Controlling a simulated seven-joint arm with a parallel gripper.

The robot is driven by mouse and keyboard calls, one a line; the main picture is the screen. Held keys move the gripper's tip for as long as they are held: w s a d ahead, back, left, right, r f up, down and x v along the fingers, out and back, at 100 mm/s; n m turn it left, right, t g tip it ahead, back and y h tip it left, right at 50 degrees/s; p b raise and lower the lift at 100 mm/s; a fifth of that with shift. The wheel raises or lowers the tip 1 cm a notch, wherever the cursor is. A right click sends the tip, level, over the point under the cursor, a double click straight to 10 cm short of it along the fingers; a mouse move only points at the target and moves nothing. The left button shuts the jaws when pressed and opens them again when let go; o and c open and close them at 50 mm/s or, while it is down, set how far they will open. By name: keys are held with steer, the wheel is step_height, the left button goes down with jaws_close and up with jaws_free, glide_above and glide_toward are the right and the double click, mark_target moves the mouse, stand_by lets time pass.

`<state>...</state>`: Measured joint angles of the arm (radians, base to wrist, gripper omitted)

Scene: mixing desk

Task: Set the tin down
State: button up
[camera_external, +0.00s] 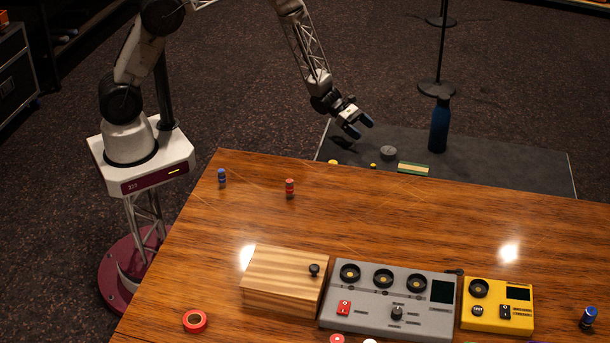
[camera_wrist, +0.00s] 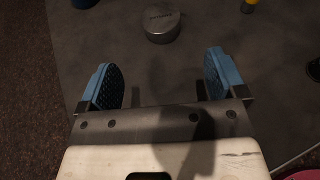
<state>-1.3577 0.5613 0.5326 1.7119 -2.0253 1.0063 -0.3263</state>
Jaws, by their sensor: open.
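The tin (camera_external: 388,152) is a small round grey metal tin. It rests flat on the dark grey surface beyond the wooden desk. In the wrist view the tin (camera_wrist: 162,25) lies ahead of my fingertips, near the top and roughly centred between them. My gripper (camera_external: 358,123) is above the dark surface, to the left of the tin and apart from it. Its two blue ribbed fingers are open and empty, and the gap between them shows in the wrist view (camera_wrist: 160,80).
A dark blue bottle (camera_external: 439,126) stands right of the tin. A green and cream block (camera_external: 413,168) and small yellow items (camera_external: 373,166) lie near it. The wooden desk (camera_external: 400,220) holds a wooden box (camera_external: 284,280), a grey mixer (camera_external: 391,299) and a yellow device (camera_external: 497,304).

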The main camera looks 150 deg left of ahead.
steer(key=w+d+r+m+g+h, duration=0.1)
steer(key=w+d+r+m+h, duration=0.3)
steer(key=w+d+r, duration=0.55)
steer(key=w+d+r+m+h, duration=0.3)
steer(key=w+d+r+m, duration=0.35)
steer(key=d, duration=0.55)
steer(key=w+d+r+m+g+h, duration=0.1)
steer(key=w+d+r+m+h, duration=0.3)
steer(key=w+d+r, duration=0.45)
steer(key=s+d+r+m+g, duration=0.25)
steer(key=d+r+m, duration=0.3)
steer(key=d, duration=0.75)
steer(key=s+d+r+m+g, duration=0.25)
steer(key=d+r+m, duration=0.3)
steer(key=d, duration=0.65)
steer(key=s+d+r+m+g, duration=0.2)
steer(key=s+d+r+m, duration=0.3)
steer(key=d, duration=0.8)
steer(key=s+d+r+m+y, duration=0.2)
steer(key=s+d+m, duration=0.3)
steer(key=s, duration=0.3)
steer(key=s+d+r+m+g+y, duration=0.1)
steer(key=s+d+r+m+y, duration=0.2)
steer(key=s+d+m, duration=0.2)
steer(key=s+d, duration=0.2)
steer(key=s, duration=0.1)
steer(key=shift+d+r+y, duration=0.2)
steer(key=shift+y, duration=0.1)
